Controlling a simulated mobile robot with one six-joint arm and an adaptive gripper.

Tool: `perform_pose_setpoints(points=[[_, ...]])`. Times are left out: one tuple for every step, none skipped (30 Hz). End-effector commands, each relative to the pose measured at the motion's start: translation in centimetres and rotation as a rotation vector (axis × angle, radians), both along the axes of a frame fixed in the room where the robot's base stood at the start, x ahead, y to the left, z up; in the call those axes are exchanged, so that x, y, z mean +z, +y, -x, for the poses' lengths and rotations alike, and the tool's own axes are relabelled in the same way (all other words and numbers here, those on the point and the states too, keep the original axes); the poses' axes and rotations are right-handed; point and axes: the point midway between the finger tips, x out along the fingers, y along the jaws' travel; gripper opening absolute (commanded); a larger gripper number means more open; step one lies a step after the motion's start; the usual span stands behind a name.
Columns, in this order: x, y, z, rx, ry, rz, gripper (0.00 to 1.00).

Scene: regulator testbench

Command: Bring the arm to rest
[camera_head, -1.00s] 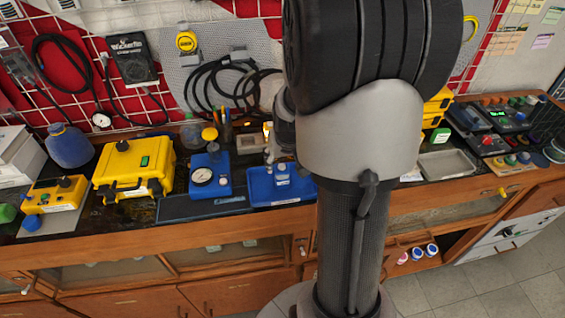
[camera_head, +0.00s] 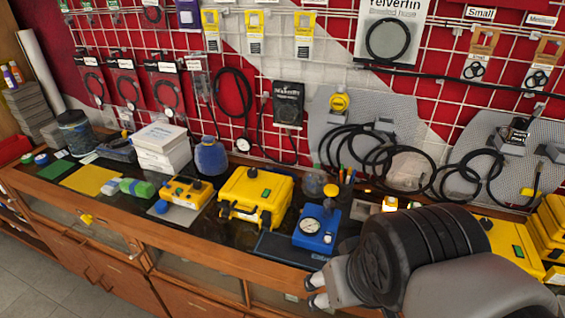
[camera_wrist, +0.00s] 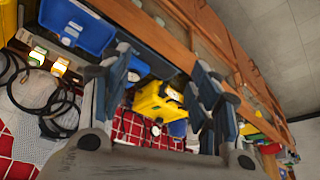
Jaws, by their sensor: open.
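My arm (camera_head: 430,258) fills the lower right of the head view, in front of the bench edge. My gripper (camera_wrist: 162,65) shows in the wrist view with its two fingers spread wide apart and nothing between them. The bench items seen between and beyond the fingers are apart from them. In the head view only small grey parts at the left end of the arm show low by the cabinet front, and the rest of the gripper is hidden or out of frame.
The bench holds a yellow case (camera_head: 257,196), a blue gauge box (camera_head: 318,228), a yellow control box (camera_head: 188,192), a blue bottle (camera_head: 211,157) and white boxes (camera_head: 160,146). A blue tray (camera_wrist: 75,27) shows in the wrist view. Bare floor (camera_head: 35,293) lies at lower left.

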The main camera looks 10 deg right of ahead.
Motion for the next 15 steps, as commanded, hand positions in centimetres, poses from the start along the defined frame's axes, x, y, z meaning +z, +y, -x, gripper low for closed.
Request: perform_pose_setpoints(points=[[0.1, 0.5, 0.8, 0.019, -0.006, 0.001, 0.56], [0.1, 0.6, 1.1, 0.026, -0.004, 0.0, 0.56], [0.1, 0.8, 1.5, 0.032, -0.004, 0.001, 0.56], [0.1, 0.9, 1.6, 0.035, -0.004, 0.001, 0.56], [0.1, 0.9, 1.8, 0.037, -0.003, 0.001, 0.56], [0.1, 0.9, 1.8, 0.038, -0.002, 0.001, 0.56], [0.1, 0.9, 1.8, 0.038, -0.002, 0.001, 0.56], [0.1, 0.9, 1.8, 0.038, -0.001, 0.001, 0.56], [0.1, 0.9, 1.8, 0.038, -0.001, 0.001, 0.56], [0.1, 0.9, 1.8, 0.037, -0.001, 0.001, 0.56], [0.1, 0.9, 1.8, 0.037, -0.002, 0.001, 0.56], [0.1, 0.9, 1.8, 0.037, -0.002, 0.001, 0.56], [0.1, 0.9, 1.8, 0.037, -0.002, 0.001, 0.56], [0.1, 0.9, 1.8, 0.037, -0.002, 0.001, 0.56], [0.1, 0.9, 1.8, 0.037, -0.002, 0.001, 0.56]])
